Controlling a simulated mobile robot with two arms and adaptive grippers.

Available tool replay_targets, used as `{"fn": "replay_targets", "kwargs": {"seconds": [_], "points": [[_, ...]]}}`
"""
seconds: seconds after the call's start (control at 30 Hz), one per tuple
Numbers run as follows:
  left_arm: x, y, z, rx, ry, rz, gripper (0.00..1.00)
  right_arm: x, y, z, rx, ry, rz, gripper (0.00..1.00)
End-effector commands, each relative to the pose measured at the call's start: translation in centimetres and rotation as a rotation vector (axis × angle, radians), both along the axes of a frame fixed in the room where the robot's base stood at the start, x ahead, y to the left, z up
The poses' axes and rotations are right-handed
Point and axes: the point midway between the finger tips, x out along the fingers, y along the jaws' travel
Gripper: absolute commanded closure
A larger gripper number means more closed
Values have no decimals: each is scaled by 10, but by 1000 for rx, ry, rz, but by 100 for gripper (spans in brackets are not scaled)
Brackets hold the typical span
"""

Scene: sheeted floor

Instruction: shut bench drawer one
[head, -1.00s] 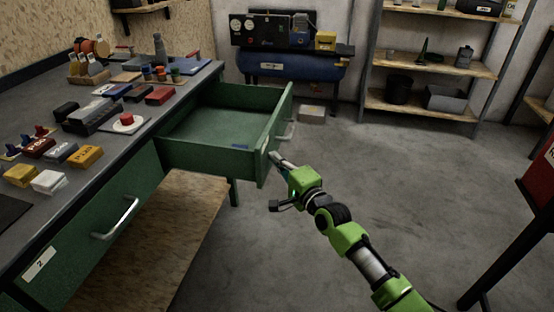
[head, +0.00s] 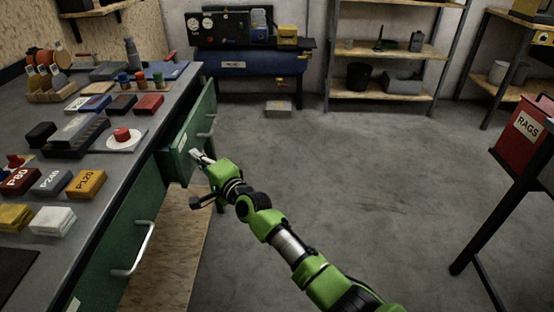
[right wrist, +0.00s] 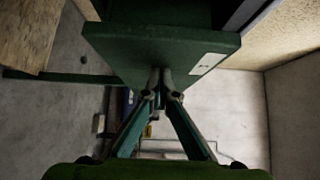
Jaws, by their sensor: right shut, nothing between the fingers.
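The far green bench drawer (head: 193,135) is drawer one by its place beside the drawer marked 2 in the earlier head view. A pale label (right wrist: 208,64) is on the panel. My left gripper is not in view.
The bench top (head: 60,176) holds sanding blocks, a red button and small tools. The nearer drawer's handle (head: 136,250) sticks out below it. A blue compressor tank (head: 247,64) and shelves (head: 385,95) stand at the back.

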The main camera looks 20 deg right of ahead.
Motion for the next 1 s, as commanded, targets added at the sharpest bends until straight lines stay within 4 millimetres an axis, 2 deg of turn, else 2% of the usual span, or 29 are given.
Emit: {"fn": "replay_targets", "kwargs": {"seconds": [0.03, 0.2, 0.4, 1.0], "points": [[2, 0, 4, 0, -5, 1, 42, 3, 10, -1, 3, 0, 1, 100], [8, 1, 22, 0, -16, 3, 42, 11, 34, -1, 2, -1, 0, 100], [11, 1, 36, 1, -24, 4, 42, 17, 50, 0, 0, -1, -1, 100], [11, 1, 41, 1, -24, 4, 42, 18, 57, 3, 1, -5, 3, 100]]}}
